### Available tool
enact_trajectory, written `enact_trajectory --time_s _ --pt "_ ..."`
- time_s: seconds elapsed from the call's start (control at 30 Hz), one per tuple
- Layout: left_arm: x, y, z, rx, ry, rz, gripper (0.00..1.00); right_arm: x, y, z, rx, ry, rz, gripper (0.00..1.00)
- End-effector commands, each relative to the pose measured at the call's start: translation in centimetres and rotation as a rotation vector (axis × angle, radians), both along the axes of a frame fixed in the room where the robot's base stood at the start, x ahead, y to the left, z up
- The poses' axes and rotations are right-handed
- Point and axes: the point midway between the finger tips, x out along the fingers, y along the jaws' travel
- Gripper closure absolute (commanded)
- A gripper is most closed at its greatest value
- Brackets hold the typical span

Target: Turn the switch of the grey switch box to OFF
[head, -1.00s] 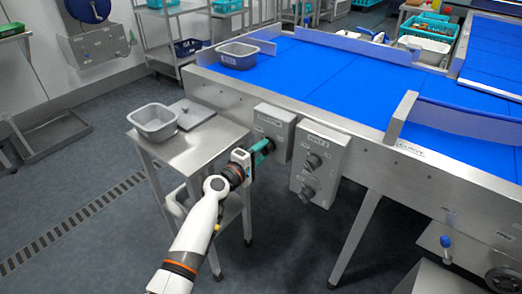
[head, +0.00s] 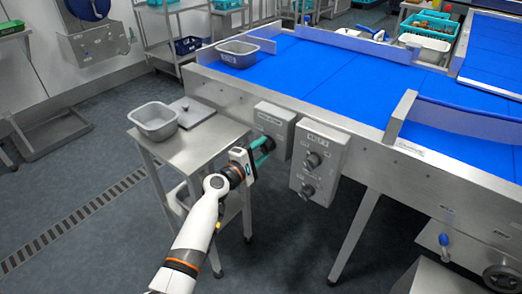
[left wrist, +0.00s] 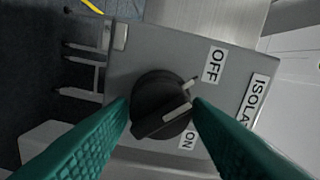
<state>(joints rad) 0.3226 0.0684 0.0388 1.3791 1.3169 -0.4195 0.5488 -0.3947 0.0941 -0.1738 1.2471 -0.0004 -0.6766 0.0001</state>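The grey switch box (head: 274,124) hangs on the side of the blue-topped table in the head view. In the left wrist view its face (left wrist: 135,65) carries a round black switch knob (left wrist: 150,92) with a raised bar and a white mark. The mark points right, between the OFF label (left wrist: 213,65) and the ON label (left wrist: 189,138), which the right-hand finger partly covers. My left gripper (head: 266,151) is at the box. Its green fingers (left wrist: 161,102) are open, one on each side of the knob; I cannot tell whether they touch it. My right gripper is out of view.
A second box (head: 319,162) with two knobs hangs just right of the switch box. A small steel table (head: 200,145) with a grey tub (head: 154,122) stands to the left, close to my arm. A grey bin (head: 238,54) sits on the blue surface (head: 320,75).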

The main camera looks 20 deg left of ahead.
Motion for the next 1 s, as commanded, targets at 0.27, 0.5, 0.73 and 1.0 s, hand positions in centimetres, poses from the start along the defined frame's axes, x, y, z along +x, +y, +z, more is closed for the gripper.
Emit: enact_trajectory --time_s 0.27,0.5,0.73,1.0 --pt "0.0 0.0 0.0 0.002 -0.001 -0.001 0.39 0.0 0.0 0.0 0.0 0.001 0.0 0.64" --pt "-1.1 0.4 0.0 0.004 0.0 0.0 0.39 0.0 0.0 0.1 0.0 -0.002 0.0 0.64" --pt "-5.5 2.0 -0.1 0.005 0.002 0.0 0.39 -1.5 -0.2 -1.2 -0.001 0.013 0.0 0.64" --pt "-10.1 3.7 -0.2 0.003 0.001 0.001 0.39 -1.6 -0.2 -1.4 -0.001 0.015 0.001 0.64"
